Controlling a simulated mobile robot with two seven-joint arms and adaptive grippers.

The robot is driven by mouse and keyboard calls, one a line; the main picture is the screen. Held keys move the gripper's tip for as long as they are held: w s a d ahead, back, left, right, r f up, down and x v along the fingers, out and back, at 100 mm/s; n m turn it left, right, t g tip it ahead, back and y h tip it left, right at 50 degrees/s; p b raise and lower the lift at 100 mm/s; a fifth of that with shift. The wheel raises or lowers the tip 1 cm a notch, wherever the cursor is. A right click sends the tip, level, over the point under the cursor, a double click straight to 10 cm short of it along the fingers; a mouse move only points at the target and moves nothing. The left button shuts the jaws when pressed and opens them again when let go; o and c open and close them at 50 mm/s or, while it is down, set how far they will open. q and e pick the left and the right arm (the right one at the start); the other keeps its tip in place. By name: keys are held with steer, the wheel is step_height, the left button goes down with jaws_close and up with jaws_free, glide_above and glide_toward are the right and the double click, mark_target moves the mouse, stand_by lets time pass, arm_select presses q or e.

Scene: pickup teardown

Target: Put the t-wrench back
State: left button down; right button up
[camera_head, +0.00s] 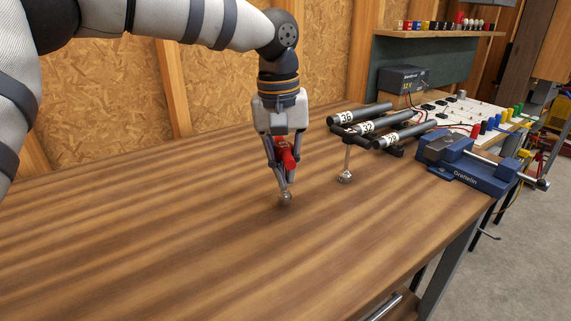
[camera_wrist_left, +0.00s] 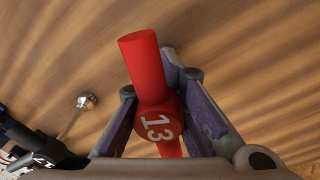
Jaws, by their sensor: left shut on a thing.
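The t-wrench has a red cross handle (camera_head: 288,158) and a metal end (camera_head: 285,197) showing below the fingers. My left gripper (camera_head: 281,181) points down over the wooden table and is shut on it. In the left wrist view the red handle (camera_wrist_left: 143,60) bears a white 13 and lies between the fingers (camera_wrist_left: 158,88). Its shaft is mostly hidden there. I cannot tell whether its lower end touches the table. My right gripper is in neither view.
Thick black numbered bars (camera_head: 366,127) lie to the right, with a metal shaft and round end (camera_head: 346,177) below them. A blue vise (camera_head: 470,165) sits at the table's right edge. A white board (camera_head: 455,108) is behind. The table's front left is bare.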

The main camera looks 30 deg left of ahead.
arm_select(q)
steer(key=shift+f, duration=0.6)
steer(key=c, duration=1.6)
jaws_free()
steer(key=r, duration=1.2)
steer(key=shift+s+a+r, duration=0.1)
steer(key=shift+s+a, duration=0.2)
steer(key=shift+a, duration=0.05)
steer(key=shift+r, duration=0.1)
